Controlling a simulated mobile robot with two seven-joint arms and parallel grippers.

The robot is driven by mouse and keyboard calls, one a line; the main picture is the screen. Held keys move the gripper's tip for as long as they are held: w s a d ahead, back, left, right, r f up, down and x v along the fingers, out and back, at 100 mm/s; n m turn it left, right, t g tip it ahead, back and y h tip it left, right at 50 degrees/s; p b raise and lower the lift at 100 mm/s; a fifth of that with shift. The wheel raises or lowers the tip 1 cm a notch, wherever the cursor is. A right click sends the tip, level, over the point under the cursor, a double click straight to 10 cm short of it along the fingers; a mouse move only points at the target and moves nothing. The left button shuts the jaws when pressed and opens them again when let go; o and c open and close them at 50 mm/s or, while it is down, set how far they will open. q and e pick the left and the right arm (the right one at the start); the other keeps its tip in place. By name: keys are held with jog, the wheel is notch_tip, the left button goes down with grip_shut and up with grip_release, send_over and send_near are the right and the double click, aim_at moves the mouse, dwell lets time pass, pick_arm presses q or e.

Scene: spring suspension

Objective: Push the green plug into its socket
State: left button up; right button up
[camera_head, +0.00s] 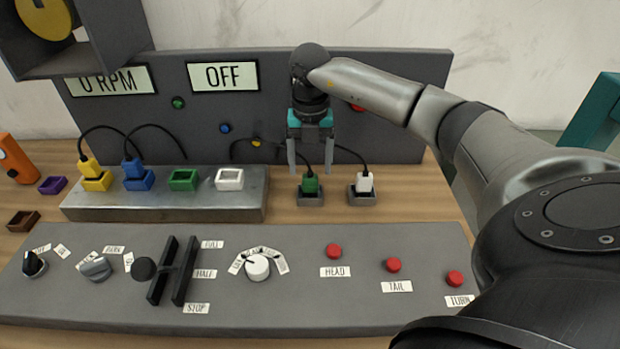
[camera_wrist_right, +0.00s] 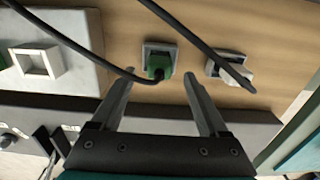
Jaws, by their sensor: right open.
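The green plug (camera_head: 310,184) stands in a grey holder (camera_head: 311,198) on the table, right of the socket block, with a black cable from its top. It also shows in the right wrist view (camera_wrist_right: 158,67). The green socket (camera_head: 183,179) on the grey block is empty. My right gripper (camera_head: 310,170) is open, its fingers pointing down above and around the green plug in the head view. In the right wrist view the plug lies just beyond and between the fingertips (camera_wrist_right: 157,77), with no contact that I can make out. My left gripper is not in view.
A yellow plug (camera_head: 89,167) and a blue plug (camera_head: 134,170) sit in their sockets on the block (camera_head: 160,206). The white socket (camera_head: 229,179) is empty. A white plug (camera_head: 364,183) stands close right of the green one. A control panel (camera_head: 220,310) lies in front.

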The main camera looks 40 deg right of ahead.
aim_at(310, 171)
notch_tip(310, 171, down, 4)
jog(key=shift+f+b, duration=0.2)
jog(key=shift+b, duration=0.1)
grip_shut()
dwell(0.4)
